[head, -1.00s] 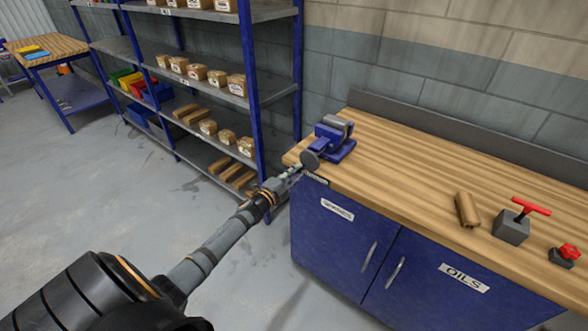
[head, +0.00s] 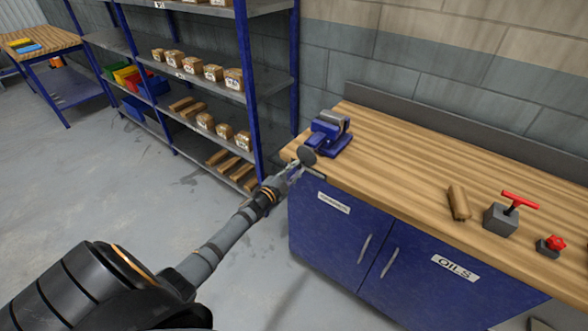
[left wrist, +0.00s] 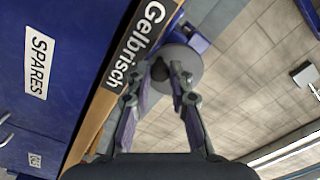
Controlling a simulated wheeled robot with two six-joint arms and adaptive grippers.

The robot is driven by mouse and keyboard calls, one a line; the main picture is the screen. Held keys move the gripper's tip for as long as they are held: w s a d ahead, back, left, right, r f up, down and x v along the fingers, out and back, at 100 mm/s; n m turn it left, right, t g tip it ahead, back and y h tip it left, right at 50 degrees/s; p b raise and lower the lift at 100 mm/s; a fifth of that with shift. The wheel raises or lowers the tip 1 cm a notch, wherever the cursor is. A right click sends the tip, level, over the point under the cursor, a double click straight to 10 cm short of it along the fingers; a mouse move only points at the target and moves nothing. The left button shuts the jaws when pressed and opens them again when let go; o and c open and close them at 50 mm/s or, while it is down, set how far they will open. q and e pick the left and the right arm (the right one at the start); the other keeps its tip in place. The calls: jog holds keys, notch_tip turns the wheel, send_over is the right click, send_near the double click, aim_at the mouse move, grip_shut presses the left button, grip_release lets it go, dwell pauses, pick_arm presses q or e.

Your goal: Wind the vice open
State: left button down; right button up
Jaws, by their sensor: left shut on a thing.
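A blue vice (head: 328,138) with grey jaw tops sits on the left end of the wooden bench. A round grey handwheel (head: 307,155) faces out from its near left side. In the left wrist view, the grey wheel (left wrist: 185,62) shows as a disc with a small dark knob (left wrist: 160,71). My left gripper (head: 293,169) is at the wheel, and in the left wrist view its fingers (left wrist: 162,80) are closed around the knob. How wide the vice jaws stand apart is too small to tell. My right gripper is not in view.
Blue shelving (head: 246,95) with boxes stands close behind left. The bench middle is clear.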

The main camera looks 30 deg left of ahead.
pick_arm(q)
jog(key=shift+d+r+n+p, duration=0.2)
jog(key=shift+r+n+p, duration=0.15)
jog(key=shift+r+n, duration=0.25)
jog(key=shift+w+d+f+n, duration=0.1)
jog(key=shift+f+n, duration=0.1)
jog(key=shift+n, duration=0.3)
jog(key=shift+d+f, duration=0.1)
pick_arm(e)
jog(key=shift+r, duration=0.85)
